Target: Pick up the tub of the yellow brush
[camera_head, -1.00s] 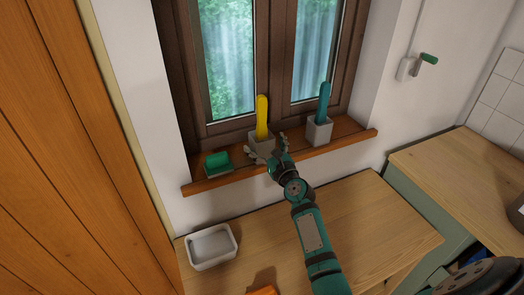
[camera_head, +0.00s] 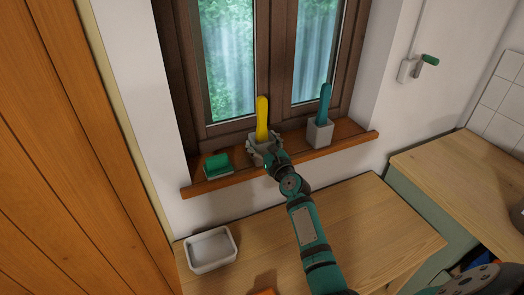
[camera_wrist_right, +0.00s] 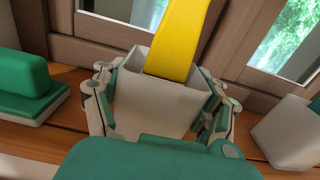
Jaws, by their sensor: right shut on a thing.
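The yellow brush (camera_head: 262,117) stands upright in its pale grey tub (camera_wrist_right: 155,103) on the wooden windowsill, in front of the window. My right gripper (camera_head: 264,149) reaches the tub from the front. In the right wrist view its fingers (camera_wrist_right: 160,105) lie against the tub's left and right sides, shut on it. The tub's lower part is hidden behind the gripper, so I cannot tell whether it touches the sill. My left gripper is not in view.
A green sponge-like block (camera_head: 217,164) sits on the sill (camera_head: 340,142) to the left. A grey tub (camera_head: 320,134) with a teal brush (camera_head: 325,104) stands to the right. A white tray (camera_head: 233,246) is on the wooden counter (camera_head: 375,225) below.

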